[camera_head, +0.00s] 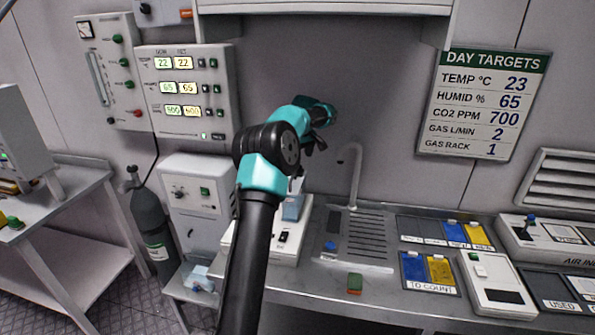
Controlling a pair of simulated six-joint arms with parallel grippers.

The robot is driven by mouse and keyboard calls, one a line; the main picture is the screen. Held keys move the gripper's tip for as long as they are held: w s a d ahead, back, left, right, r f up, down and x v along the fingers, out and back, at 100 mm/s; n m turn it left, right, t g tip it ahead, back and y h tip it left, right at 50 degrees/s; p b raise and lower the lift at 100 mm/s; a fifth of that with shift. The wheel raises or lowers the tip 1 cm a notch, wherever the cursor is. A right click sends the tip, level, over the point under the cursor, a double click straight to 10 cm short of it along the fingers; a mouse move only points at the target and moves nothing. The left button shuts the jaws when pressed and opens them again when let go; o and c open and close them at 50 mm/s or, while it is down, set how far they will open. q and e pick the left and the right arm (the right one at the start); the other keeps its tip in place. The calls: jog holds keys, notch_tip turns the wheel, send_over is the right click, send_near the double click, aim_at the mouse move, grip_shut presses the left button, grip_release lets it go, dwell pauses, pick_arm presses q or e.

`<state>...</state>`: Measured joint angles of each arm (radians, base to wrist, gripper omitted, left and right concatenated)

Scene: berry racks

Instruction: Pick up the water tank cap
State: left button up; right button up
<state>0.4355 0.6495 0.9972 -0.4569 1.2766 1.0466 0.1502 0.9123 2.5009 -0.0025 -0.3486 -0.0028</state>
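One teal and black arm of mine rises from the bottom edge, left of centre; I take it as the left. Its dark gripper (312,146) hangs in front of the back wall, above the white bench unit (287,243). Its fingers are small and dark, so their opening is unclear. A pale blue tank-like container (293,208) stands on that unit, below the gripper and partly behind the arm. A small blue round piece (331,245) lies by the sink's left edge, apart from the gripper; it may be the water tank cap. My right gripper is out of view.
A tap (353,175) rises behind the ribbed drainboard (368,237). A green and red block (355,284) lies at the bench's front. Labelled trays (430,290) and a white device (497,284) fill the right. A gas cylinder (152,215) stands left.

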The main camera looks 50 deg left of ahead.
pick_arm(q)
jog(key=shift+f, duration=0.1)
jog(key=shift+s+a+f, duration=0.1)
jog(key=shift+a+f, duration=0.05)
jog(key=shift+f, duration=0.7)
jog(key=shift+a+f, duration=0.2)
jog(key=shift+f, duration=0.6)
jog(key=shift+s+a+f, duration=0.1)
jog(key=shift+a+f, duration=0.05)
jog(key=shift+f, duration=0.7)
jog(key=shift+w, duration=0.1)
jog(key=shift+c, duration=0.2)
jog(key=c, duration=1)
jog(key=shift+o, duration=0.2)
jog(key=shift+r, duration=0.1)
notch_tip(320, 180, up, 10)
